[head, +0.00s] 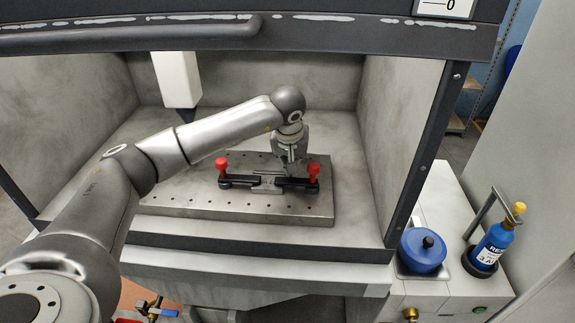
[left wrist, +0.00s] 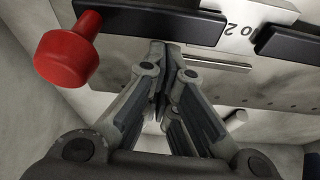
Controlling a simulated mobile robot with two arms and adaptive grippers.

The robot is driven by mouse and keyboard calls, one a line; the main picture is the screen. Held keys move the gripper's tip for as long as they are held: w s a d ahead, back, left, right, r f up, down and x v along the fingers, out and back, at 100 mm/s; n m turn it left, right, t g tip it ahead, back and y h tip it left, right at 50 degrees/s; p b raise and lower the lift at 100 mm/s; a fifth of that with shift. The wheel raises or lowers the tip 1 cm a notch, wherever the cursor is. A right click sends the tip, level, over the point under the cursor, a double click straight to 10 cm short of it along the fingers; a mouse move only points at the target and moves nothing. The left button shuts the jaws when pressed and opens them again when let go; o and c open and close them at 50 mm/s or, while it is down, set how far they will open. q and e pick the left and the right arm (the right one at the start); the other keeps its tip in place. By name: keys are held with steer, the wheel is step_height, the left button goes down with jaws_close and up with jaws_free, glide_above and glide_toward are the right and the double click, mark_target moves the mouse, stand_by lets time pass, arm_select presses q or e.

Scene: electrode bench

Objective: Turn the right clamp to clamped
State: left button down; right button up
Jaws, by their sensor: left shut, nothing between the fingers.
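The right clamp (head: 297,183) is a black bar with an upright red knob (head: 313,170) at its outer end. Its bar points inward toward a pale plate (head: 267,184). In the left wrist view the large red knob (left wrist: 68,52) and black bar (left wrist: 150,20) appear to be this clamp. The left clamp (head: 240,181) mirrors it, with its own red knob (head: 221,165). My left gripper (head: 289,164) is shut and empty, just behind the right clamp's bar; its fingertips (left wrist: 170,48) are close to the bar, contact unclear. My right gripper is not in view.
The clamps sit on a drilled metal plate (head: 180,203) inside a walled enclosure with a raised dark sash (head: 340,30) above. A white hanging unit (head: 177,80) is at the back left. A blue pot (head: 422,252) and a blue bottle (head: 493,243) stand outside, right.

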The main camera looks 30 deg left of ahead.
mark_target(289, 182)
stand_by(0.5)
arm_select(q)
steer(key=v, duration=1.2)
steer(key=shift+s, duration=0.15)
